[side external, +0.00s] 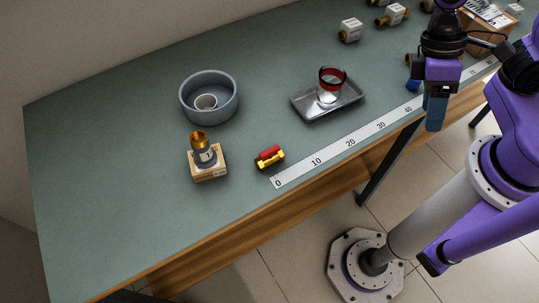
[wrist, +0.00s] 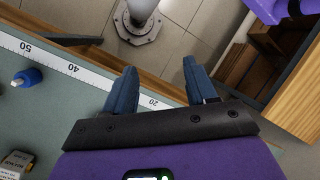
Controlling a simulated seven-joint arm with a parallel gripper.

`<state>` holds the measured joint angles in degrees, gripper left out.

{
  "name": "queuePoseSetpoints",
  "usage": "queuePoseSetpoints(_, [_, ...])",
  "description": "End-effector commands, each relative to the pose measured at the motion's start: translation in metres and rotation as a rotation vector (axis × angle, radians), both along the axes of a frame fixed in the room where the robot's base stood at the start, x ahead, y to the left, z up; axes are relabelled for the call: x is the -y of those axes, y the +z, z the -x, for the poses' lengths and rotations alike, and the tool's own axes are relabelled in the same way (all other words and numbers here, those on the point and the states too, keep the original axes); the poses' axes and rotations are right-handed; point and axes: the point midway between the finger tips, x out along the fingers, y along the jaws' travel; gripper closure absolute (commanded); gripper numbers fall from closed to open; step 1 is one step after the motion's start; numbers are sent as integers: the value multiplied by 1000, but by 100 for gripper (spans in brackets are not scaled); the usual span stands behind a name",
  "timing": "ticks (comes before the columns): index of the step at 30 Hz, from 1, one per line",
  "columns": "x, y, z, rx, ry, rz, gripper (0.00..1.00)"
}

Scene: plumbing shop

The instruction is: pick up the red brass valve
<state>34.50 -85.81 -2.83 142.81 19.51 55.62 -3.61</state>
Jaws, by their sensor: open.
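The red brass valve (side external: 269,157), with a red top and a yellow brass-coloured body, lies on the green bench top near the zero end of the ruler strip. It does not show in the wrist view. My gripper (side external: 436,118) is far to the right of the valve in the side view, above the front edge of the bench. Its blue fingers point down there. In the wrist view my gripper (wrist: 160,66) is open, with nothing between its fingers; the bench edge and floor lie beyond them.
A ruler strip (side external: 320,158) runs along the front edge. A wooden block (side external: 209,174) with a fitting stands left of the valve. Behind are a grey bowl (side external: 185,104) and a metal tray (side external: 345,102) holding a red-rimmed clear cup. A blue-capped part (wrist: 27,77) lies near my gripper.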

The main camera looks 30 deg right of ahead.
Motion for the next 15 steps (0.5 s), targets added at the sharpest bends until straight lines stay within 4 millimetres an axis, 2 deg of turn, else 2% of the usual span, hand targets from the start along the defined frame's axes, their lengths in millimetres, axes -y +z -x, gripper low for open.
queuePoseSetpoints(15, [-81, -25, -19, -476, -580, 30, 44])
